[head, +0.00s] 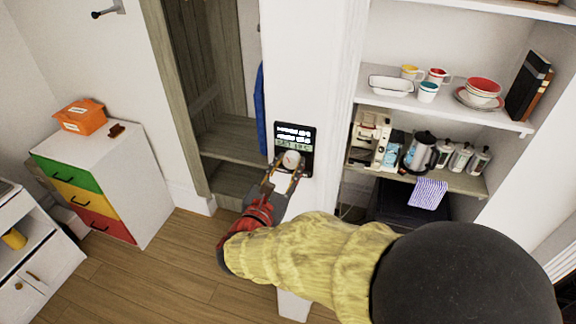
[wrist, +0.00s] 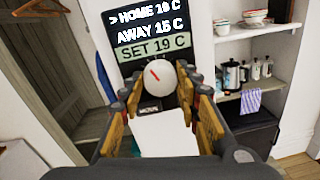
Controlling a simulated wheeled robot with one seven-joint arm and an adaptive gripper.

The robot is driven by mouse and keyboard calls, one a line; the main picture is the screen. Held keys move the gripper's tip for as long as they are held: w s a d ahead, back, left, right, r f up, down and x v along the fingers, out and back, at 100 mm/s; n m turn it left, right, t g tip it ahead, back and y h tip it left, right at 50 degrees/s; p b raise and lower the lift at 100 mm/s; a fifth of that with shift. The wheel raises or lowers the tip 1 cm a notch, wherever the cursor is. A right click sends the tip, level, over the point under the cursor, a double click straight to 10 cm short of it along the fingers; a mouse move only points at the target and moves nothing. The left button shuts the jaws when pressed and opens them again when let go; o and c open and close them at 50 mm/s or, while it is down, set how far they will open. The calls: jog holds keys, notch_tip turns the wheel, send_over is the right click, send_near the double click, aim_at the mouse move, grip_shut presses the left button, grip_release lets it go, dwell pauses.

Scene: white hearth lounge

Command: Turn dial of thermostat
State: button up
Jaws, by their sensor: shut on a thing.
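The thermostat (head: 295,140) is a black panel on the white wall pillar. It also shows in the wrist view (wrist: 124,49), where its screen reads HOME 19 C, AWAY 15 C and SET 19 C. Its round white dial (head: 291,159) sits on the lower part of the panel. The dial (wrist: 158,75) has a red mark slanting on its face. My gripper (head: 281,178) reaches up to the dial from below. In the wrist view its two wood-coloured fingers (wrist: 158,97) stand on either side of the dial, shut on it. The exact finger contact is partly hidden.
Shelves (head: 450,110) with dishes, jars and a kettle (head: 420,150) stand right of the pillar. A wooden cabinet recess (head: 232,140) lies to its left. A drawer unit (head: 135,165) holds an orange box (head: 80,117). Open wooden floor (head: 160,262) lies at lower left.

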jog(key=shift+f+m+b, duration=0.2)
jog(key=shift+m+b, duration=0.8)
jog(key=shift+b, duration=0.6)
jog(key=shift+c, duration=0.4)
jog(key=m+b, duration=0.2)
jog(key=b, duration=0.1)
jog(key=shift+r+m+b, duration=0.2)
jog(key=shift+m+b, duration=0.2)
jog(key=shift+b, duration=0.05)
jog(key=o, duration=1.2)
jog(key=shift+c, duration=0.2)
jog(key=shift+s, duration=0.1)
jog(key=v, duration=1.1)
jog(key=shift+s+a+r, duration=0.15)
jog(key=shift+s, duration=0.25)
